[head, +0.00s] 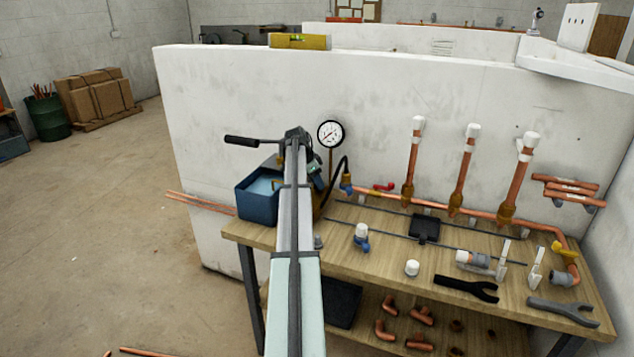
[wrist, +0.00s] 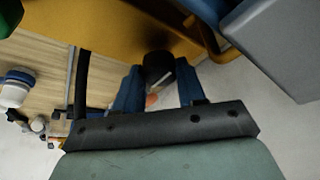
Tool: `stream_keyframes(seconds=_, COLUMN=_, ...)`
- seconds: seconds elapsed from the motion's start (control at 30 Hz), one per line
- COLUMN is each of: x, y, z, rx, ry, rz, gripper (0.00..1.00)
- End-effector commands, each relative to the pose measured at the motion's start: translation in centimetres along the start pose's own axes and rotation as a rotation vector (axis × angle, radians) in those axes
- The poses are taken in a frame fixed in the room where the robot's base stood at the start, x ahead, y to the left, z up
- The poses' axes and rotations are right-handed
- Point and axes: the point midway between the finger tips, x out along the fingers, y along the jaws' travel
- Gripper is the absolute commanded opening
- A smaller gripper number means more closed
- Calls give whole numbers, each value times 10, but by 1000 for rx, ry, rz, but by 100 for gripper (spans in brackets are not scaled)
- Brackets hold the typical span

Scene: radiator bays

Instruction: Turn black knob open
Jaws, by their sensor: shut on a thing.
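The black knob (wrist: 158,66) shows in the wrist view, with a pale line on its face. It sits against the yellow body of the pump (wrist: 90,28). My gripper (wrist: 160,84) has its two blue fingers on either side of the knob and is shut on it. In the head view my arm reaches to the pump, whose blue tank (head: 256,206) and black lever handle (head: 241,141) show. My arm hides the knob and the fingers there. How far the knob is turned cannot be told.
A pressure gauge (head: 330,134) stands just behind the pump. The wooden bench (head: 390,262) holds white-topped fittings, two wrenches and copper pipework on the right. A white wall (head: 400,90) rises behind. Open floor (head: 120,200) lies to the left.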

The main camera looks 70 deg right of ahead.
Motion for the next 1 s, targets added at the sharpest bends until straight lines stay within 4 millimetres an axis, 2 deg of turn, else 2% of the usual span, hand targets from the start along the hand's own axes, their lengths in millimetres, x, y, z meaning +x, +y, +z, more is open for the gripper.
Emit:
stream_keyframes(seconds=0.1, x=0, y=0, z=0, rx=0, ry=0, rz=0, gripper=9)
stream_keyframes(seconds=0.47, x=0, y=1, z=0, rx=-65, ry=-1, rz=-27, gripper=9)
stream_keyframes(seconds=1.0, x=1, y=5, z=-1, rx=-484, ry=-2, rz=-201, gripper=9)
